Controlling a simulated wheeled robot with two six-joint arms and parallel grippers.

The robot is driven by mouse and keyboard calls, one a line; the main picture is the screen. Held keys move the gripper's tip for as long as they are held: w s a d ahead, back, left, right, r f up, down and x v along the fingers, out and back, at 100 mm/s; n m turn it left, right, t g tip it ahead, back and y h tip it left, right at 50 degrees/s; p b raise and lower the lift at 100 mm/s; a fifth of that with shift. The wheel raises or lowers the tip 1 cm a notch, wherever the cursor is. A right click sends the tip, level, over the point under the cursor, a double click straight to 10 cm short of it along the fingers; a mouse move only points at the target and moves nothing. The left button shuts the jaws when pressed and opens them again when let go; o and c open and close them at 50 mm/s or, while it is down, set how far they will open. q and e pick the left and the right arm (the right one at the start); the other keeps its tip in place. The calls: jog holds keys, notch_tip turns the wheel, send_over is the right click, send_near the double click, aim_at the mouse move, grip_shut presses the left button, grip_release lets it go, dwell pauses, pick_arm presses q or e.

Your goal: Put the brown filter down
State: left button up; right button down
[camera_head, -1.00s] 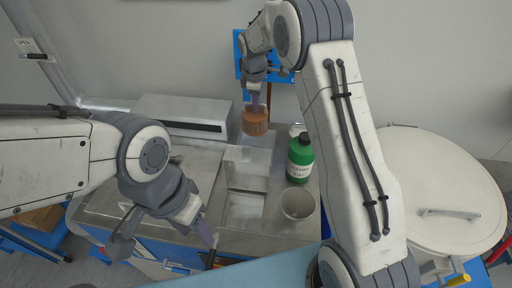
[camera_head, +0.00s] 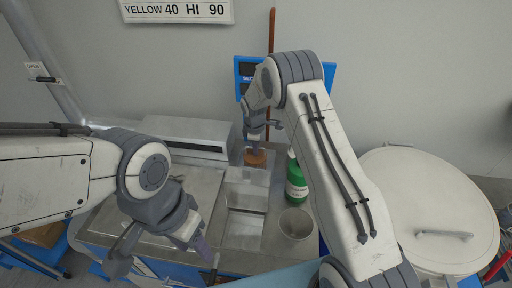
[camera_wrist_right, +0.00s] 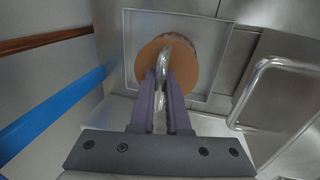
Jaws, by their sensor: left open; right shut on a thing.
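The brown filter (camera_head: 255,157) is a short round brown piece at the back of the steel counter. In the right wrist view the brown filter (camera_wrist_right: 207,62) lies within a square recessed frame (camera_wrist_right: 128,22). My right gripper (camera_head: 256,143) is above it, shut on its curved metal handle (camera_wrist_right: 178,48); the purple fingers (camera_wrist_right: 163,92) flank the handle. I cannot tell whether the filter's underside touches the surface. My left gripper (camera_head: 207,254) is open and empty over the front of the counter.
A white round lid (camera_head: 428,200) is at right. A blue panel (camera_head: 246,68) is on the back wall.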

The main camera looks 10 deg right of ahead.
jog(key=shift+f, duration=0.2)
jog(key=c, duration=0.9)
grip_release()
jog(key=shift+r, duration=0.15)
